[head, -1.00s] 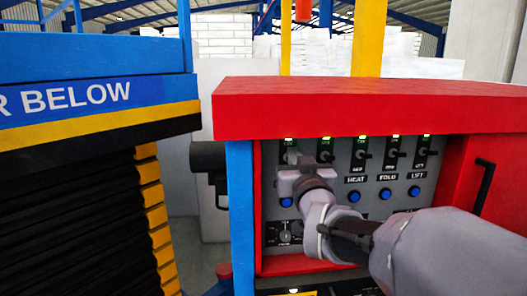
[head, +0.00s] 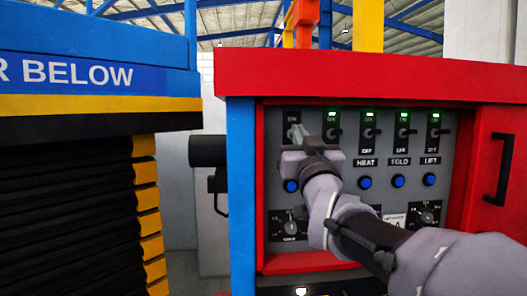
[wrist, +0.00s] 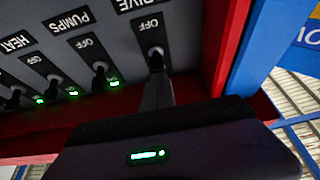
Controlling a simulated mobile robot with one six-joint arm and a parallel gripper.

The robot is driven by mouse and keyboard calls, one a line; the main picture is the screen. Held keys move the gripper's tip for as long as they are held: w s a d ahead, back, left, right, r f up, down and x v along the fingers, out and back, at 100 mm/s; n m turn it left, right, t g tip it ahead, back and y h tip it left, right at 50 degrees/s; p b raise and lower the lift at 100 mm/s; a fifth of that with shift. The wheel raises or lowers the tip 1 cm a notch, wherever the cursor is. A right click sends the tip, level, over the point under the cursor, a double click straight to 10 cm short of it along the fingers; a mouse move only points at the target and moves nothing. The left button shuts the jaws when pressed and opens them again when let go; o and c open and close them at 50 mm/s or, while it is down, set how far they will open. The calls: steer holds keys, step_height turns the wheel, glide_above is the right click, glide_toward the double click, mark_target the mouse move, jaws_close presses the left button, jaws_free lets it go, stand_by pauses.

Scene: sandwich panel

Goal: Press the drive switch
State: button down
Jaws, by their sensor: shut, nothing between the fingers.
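The drive switch (wrist: 156,58) is a small black lever on the grey control panel (head: 345,205), below its DRIVE and OFF labels in the wrist view, which shows the panel upside down. My gripper (wrist: 157,82) is shut and empty. Its fingertips are right at the lever and seem to touch it. In the head view my gripper (head: 295,133) is at the leftmost switch and hides its lever. No green lamp shows above this switch in the head view; in the wrist view my gripper covers that spot.
Several more switches, such as the pumps switch (wrist: 100,68), stand beside it with green lamps lit. A row of blue buttons (head: 365,183) and knobs (head: 427,217) lie below. A red frame (head: 370,75) surrounds the recessed panel, and a blue post (head: 241,190) borders it on the left.

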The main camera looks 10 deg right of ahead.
steer(key=s+f+b, duration=0.1)
steer(key=s, duration=0.8)
steer(key=shift+s+f+b, duration=0.15)
steer(key=shift+s+b, duration=0.05)
steer(key=shift+b, duration=0.15)
